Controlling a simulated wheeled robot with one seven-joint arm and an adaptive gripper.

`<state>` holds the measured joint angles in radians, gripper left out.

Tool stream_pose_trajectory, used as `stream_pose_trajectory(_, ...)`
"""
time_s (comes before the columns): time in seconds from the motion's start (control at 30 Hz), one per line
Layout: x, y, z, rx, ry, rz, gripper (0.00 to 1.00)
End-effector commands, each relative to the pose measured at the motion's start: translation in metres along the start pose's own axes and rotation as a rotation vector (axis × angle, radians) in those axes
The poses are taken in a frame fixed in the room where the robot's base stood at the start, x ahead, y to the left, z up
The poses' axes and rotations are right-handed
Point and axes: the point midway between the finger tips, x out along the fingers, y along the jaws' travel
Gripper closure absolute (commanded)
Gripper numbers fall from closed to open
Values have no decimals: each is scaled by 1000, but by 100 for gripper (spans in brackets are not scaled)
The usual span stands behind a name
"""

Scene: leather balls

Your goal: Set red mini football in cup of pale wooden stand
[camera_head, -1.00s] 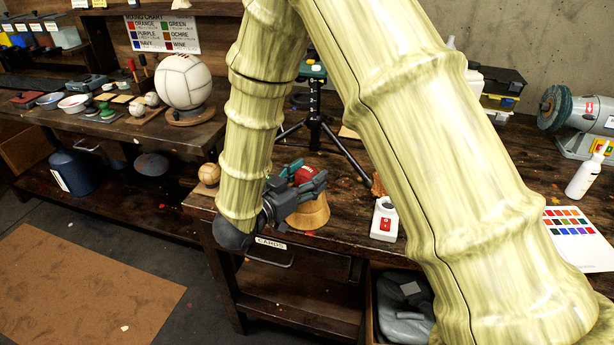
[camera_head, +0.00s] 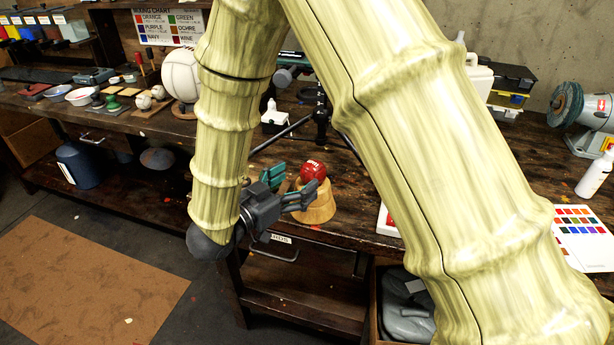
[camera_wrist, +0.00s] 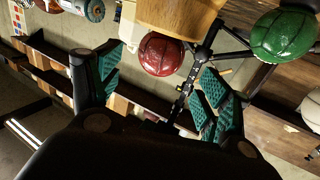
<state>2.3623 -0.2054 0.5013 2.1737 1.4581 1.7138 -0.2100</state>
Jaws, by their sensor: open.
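The red mini football (camera_head: 313,170) sits on top of the pale wooden stand (camera_head: 318,208) near the bench's front edge. In the wrist view, which looks upside down, the red ball (camera_wrist: 160,53) rests against the cup end of the stand (camera_wrist: 180,14). My gripper (camera_head: 288,187) is open and empty, just in front of and left of the ball. In the wrist view its teal-padded fingers (camera_wrist: 165,78) are spread wide, with the ball beyond them and apparently clear of both. The cup's inside is hidden by the ball.
A black tripod (camera_head: 321,115) stands behind the stand. A green ball (camera_wrist: 285,36) shows in the wrist view. A white device (camera_head: 387,222) lies to the stand's right, partly behind my arm. A white bottle (camera_head: 595,174) and colour sheet (camera_head: 582,236) are farther right.

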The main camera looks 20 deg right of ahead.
Motion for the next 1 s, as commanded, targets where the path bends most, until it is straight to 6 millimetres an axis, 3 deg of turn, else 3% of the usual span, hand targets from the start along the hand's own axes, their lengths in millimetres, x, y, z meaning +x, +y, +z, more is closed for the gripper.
stream_pose_trajectory(0.2, -35, 0, 1, -1, 1, -1, 23)
stream_pose_trajectory(0.4, -50, 0, 0, 0, 0, 0, 23)
stream_pose_trajectory(1.0, -53, 0, 0, -1, 0, 1, 23)
